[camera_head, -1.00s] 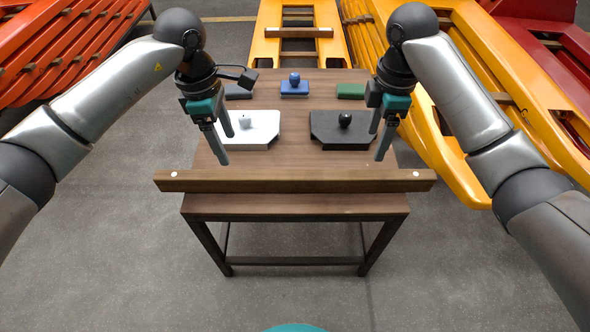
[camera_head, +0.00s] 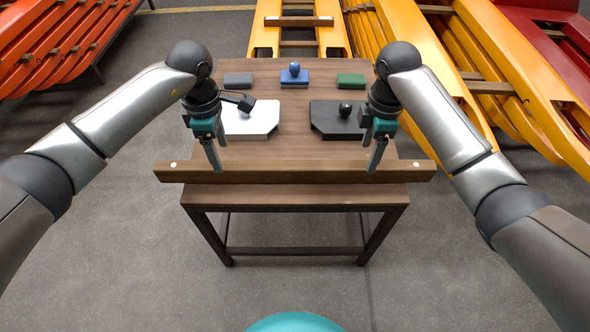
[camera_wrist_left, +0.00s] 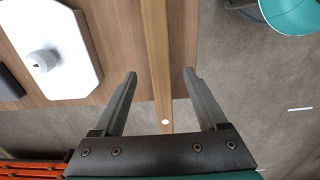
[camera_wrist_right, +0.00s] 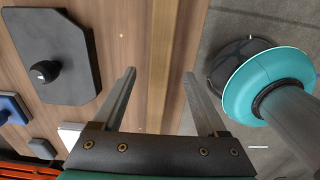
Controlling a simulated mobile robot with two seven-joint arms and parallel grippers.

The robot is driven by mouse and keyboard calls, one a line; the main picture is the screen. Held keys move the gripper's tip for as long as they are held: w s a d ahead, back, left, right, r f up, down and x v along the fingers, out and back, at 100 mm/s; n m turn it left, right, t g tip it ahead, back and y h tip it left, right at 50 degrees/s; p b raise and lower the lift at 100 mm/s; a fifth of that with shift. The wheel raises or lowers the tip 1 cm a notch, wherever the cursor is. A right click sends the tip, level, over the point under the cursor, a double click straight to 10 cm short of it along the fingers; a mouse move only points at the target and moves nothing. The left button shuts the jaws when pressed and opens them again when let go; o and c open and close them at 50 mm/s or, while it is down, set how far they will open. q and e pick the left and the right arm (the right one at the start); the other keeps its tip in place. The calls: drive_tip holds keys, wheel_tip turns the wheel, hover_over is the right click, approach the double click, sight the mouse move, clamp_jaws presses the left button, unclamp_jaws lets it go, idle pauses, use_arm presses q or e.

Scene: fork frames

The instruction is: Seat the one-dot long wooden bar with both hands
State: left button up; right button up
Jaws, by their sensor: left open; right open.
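The long wooden bar (camera_head: 295,172) lies crosswise along the table's front edge, its ends sticking out past both sides. A white dot shows near each end. My left gripper (camera_head: 217,171) is open above the bar, inward of its left dot. In the left wrist view the bar (camera_wrist_left: 157,60) runs between the two spread fingers (camera_wrist_left: 160,73), with a dot low between them. My right gripper (camera_head: 374,171) is open over the bar's right part. In the right wrist view the bar (camera_wrist_right: 170,60) runs between its fingers (camera_wrist_right: 159,73). Neither gripper visibly grips it.
A white plate (camera_head: 250,122) and a black plate (camera_head: 335,128), each with a knob, lie behind the bar on the table (camera_head: 295,150). Grey (camera_head: 238,80), blue (camera_head: 294,82) and green (camera_head: 351,80) blocks stand at the back. Another wooden bar (camera_head: 298,21) rests on a yellow frame beyond.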

sight(224, 164)
use_arm(q)
wheel_tip(224, 164, down, 7)
drive_tip(key=shift+f, duration=0.2)
use_arm(e)
wheel_tip(224, 164, down, 8)
drive_tip(key=shift+r, duration=0.25)
use_arm(q)
clamp_jaws()
use_arm(e)
clamp_jaws()
use_arm(q)
drive_tip(key=shift+r, duration=0.1)
use_arm(e)
drive_tip(key=shift+r, duration=0.1)
idle(0.5)
